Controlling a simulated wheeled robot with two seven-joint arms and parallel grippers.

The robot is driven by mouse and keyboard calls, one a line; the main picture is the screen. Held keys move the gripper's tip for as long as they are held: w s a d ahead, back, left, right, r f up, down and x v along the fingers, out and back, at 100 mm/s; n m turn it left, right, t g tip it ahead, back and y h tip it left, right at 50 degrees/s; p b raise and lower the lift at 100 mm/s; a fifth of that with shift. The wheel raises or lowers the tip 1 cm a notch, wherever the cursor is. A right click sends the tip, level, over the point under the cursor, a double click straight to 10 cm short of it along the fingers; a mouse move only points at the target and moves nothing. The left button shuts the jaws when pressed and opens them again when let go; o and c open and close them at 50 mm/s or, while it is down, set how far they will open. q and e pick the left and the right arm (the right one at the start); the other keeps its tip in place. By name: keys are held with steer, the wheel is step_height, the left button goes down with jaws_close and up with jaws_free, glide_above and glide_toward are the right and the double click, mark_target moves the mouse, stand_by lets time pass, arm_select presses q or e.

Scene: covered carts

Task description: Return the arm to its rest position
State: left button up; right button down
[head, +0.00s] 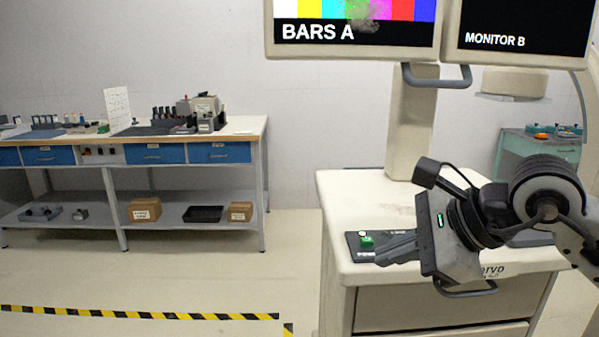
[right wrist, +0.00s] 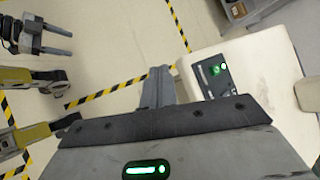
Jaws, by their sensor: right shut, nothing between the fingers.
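My right arm comes in from the right in the head view, in front of the white cart. Its gripper (head: 380,255) points left, its fingers shut and empty, close in the picture to a small dark panel with a green button (head: 367,241). In the right wrist view the right gripper's fingers (right wrist: 158,82) lie together with nothing between them, and the panel (right wrist: 217,72) shows just to their right. My left gripper (right wrist: 72,45) appears at the upper left of the right wrist view, its two fingers apart and empty. It is outside the head view.
The white cart (head: 345,200) carries the panel and a monitor post. Two monitors (head: 350,30) hang above. A workbench (head: 260,125) with blue drawers stands at the left wall. Yellow-black tape (head: 140,314) marks the floor. Open floor lies left of the cart.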

steer(key=s+a+m+g+y, duration=0.3)
steer(key=s+a+m+y, duration=0.4)
steer(key=a+y, duration=0.45)
steer(key=w+d+f+m+t+h, duration=0.3)
steer(key=d+f+m+t+h, duration=0.4)
steer(key=m, duration=0.9)
steer(key=w+d+f+m+t+h, duration=0.25)
steer(key=f+m+t, duration=0.45)
steer(key=m, duration=0.9)
arm_select(q)
steer(key=shift+w+a+f, duration=0.2)
steer(key=shift+w+f, duration=0.55)
steer(key=shift+f, duration=0.05)
arm_select(e)
steer(key=s+d+f+m+g+h, duration=0.1)
steer(key=s+f+m+g+h, duration=0.2)
steer(key=s+f+m, duration=0.3)
steer(key=s+d+f+m+g+h, duration=0.2)
steer(key=s+f+m, duration=0.4)
steer(key=f, duration=0.7)
steer(key=shift+s+d+f+g+h, duration=0.15)
steer(key=shift+s+f+g+h, duration=0.2)
steer(key=shift+s+g+h, duration=0.25)
arm_select(q)
steer(key=shift+r, duration=0.15)
arm_select(e)
steer(key=shift+w, duration=0.2)
